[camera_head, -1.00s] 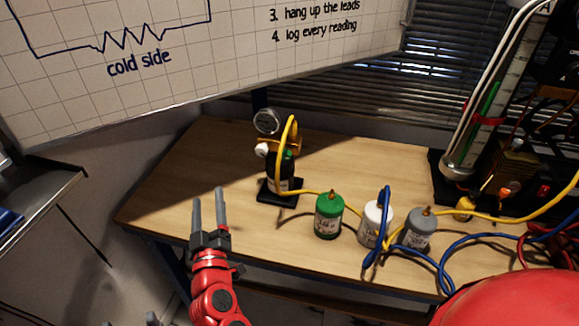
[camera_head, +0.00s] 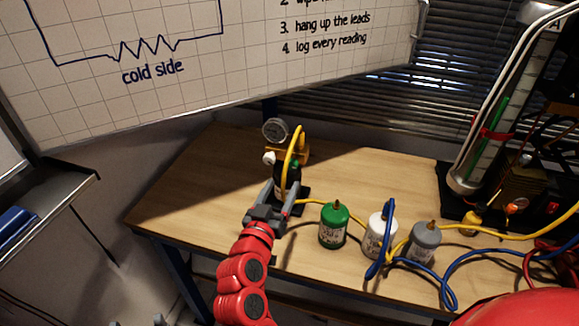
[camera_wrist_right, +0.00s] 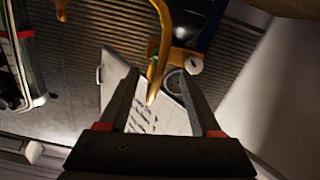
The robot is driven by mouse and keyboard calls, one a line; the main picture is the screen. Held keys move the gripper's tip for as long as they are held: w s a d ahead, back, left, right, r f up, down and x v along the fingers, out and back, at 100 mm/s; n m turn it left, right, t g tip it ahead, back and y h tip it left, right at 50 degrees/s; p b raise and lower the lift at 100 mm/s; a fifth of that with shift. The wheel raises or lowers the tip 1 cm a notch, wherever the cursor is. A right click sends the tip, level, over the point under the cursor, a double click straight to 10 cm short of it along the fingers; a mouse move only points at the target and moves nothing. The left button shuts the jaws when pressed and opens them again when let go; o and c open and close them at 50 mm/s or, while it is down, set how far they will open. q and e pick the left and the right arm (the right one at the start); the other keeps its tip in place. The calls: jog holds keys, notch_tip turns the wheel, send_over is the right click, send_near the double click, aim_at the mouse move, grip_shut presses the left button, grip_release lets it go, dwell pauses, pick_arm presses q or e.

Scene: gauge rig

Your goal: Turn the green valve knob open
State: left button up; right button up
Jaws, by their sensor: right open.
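The green valve knob (camera_head: 296,163) shows as a small green patch on the dark regulator stand, partly covered by the yellow hose (camera_head: 288,160). A round gauge (camera_head: 275,130) and a white knob (camera_head: 269,158) sit by it. My right gripper (camera_head: 281,188) is open in front of the stand, just below the knob. In the right wrist view the open fingers (camera_wrist_right: 163,100) have the yellow hose (camera_wrist_right: 155,70) between them in the picture. Grey tips at the bottom edge (camera_head: 158,320) seem to be my left gripper.
A green canister (camera_head: 333,228), a white canister (camera_head: 378,238) and a grey canister (camera_head: 424,244) stand right of the stand, with yellow and blue hoses around them. A tall glass tube rig (camera_head: 480,150) stands at the right. The table's left part (camera_head: 190,190) is clear.

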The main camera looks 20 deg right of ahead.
aim_at(292, 167)
jog(key=p+x, duration=0.1)
jog(key=x, duration=0.6)
jog(key=shift+c, duration=0.2)
jog(key=shift+f, duration=0.1)
grip_shut()
